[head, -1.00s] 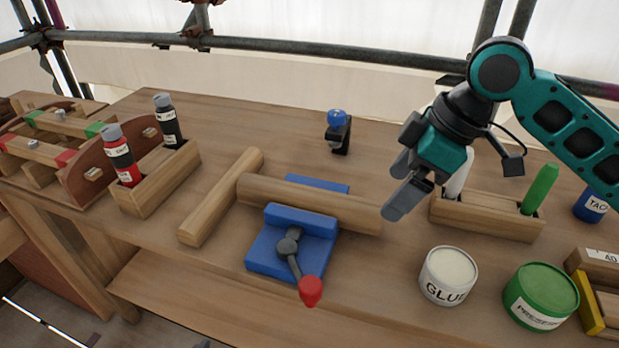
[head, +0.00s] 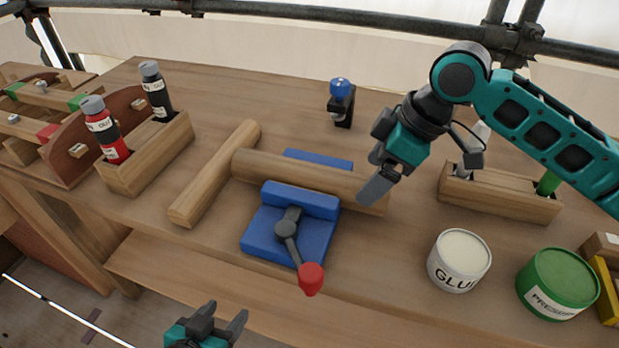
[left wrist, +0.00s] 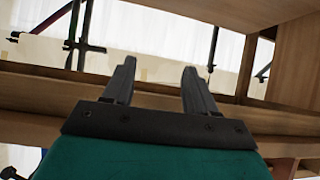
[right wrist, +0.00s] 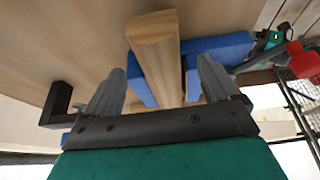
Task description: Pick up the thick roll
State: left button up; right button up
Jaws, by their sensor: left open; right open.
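A thick wooden roll (head: 285,172) lies across the blue clamp (head: 290,228), which has a dark lever with a red knob. A slimmer-looking wooden bar (head: 212,178) lies left of it, near its left end. My right gripper (head: 374,190) is open at the roll's right end and hides part of it. In the right wrist view, the roll (right wrist: 158,55) runs between the two spread fingers, with blue clamp parts beyond; contact cannot be told. My left gripper (head: 222,322) is open and empty, low in front of the bench; its fingers (left wrist: 158,85) show apart.
A box with two bottles (head: 150,155) stands left. A small blue-topped tool (head: 341,102) stands behind the roll. A glue tin (head: 459,260), green tin (head: 556,284) and wooden holder (head: 500,192) stand right. Bare bench lies in front of the clamp.

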jog(key=b+x, duration=0.1)
jog(key=x, duration=0.3)
jog(key=shift+f, duration=0.2)
jog(key=c, duration=1.2)
jog(key=shift+r, duration=0.1)
jog(key=shift+c, duration=0.6)
jog(key=shift+r, duration=0.1)
